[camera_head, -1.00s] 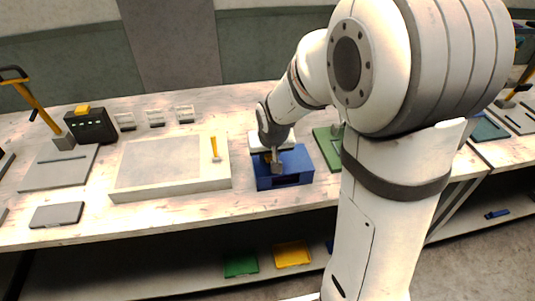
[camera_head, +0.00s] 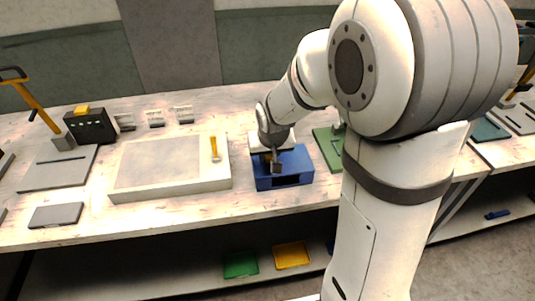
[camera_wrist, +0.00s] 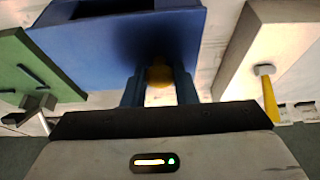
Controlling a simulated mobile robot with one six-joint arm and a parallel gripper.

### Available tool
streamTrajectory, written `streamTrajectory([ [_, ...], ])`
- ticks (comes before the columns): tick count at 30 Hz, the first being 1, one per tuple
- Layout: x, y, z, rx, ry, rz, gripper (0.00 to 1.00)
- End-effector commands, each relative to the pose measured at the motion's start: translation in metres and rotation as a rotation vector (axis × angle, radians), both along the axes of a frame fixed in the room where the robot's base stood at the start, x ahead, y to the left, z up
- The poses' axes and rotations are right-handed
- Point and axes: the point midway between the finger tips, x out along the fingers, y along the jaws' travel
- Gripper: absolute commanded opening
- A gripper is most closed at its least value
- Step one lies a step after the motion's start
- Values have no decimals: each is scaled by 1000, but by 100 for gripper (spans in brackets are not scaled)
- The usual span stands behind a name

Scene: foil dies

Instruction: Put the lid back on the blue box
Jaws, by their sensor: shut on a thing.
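The blue box (camera_head: 292,172) stands on the workbench, with a dark slot in its front face. My gripper (camera_head: 272,164) points down over its top. In the wrist view the box's blue top (camera_wrist: 110,50) fills the upper middle, shadowed near the fingers. There my gripper (camera_wrist: 160,82) is shut on a round yellow knob (camera_wrist: 160,75), which looks like the lid's handle. The lid's edges do not stand out from the box, so I cannot tell whether it is seated or slightly above. The fingers and wrist hide part of the box's top.
Left of the box is a thick pale slab (camera_head: 165,165) with a yellow-handled tool (camera_head: 214,148). Right of it is a green plate (camera_head: 329,147), partly behind my arm. Green (camera_head: 240,264) and yellow (camera_head: 291,255) flat pieces lie on the lower shelf.

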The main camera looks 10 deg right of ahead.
Motion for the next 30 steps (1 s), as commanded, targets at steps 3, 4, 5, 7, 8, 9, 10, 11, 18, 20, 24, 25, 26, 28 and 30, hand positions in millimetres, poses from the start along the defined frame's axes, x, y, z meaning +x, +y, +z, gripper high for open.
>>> streamTrajectory([
  [3,0,0,0,0,0,0,30],
  [4,0,0,0,0,0,0,32],
  [5,0,0,0,0,0,0,35],
  [7,0,0,0,0,0,0,40],
  [8,0,0,0,0,0,0,43],
  [9,0,0,0,0,0,0,46],
  [10,0,0,0,0,0,0,49],
  [11,0,0,0,0,0,0,51],
  [18,0,0,0,0,0,0,58],
  [20,0,0,0,0,0,0,63],
  [24,0,0,0,0,0,0,73],
  [25,0,0,0,0,0,0,73],
  [26,0,0,0,0,0,0,73],
  [28,0,0,0,0,0,0,73],
  [30,0,0,0,0,0,0,73],
])
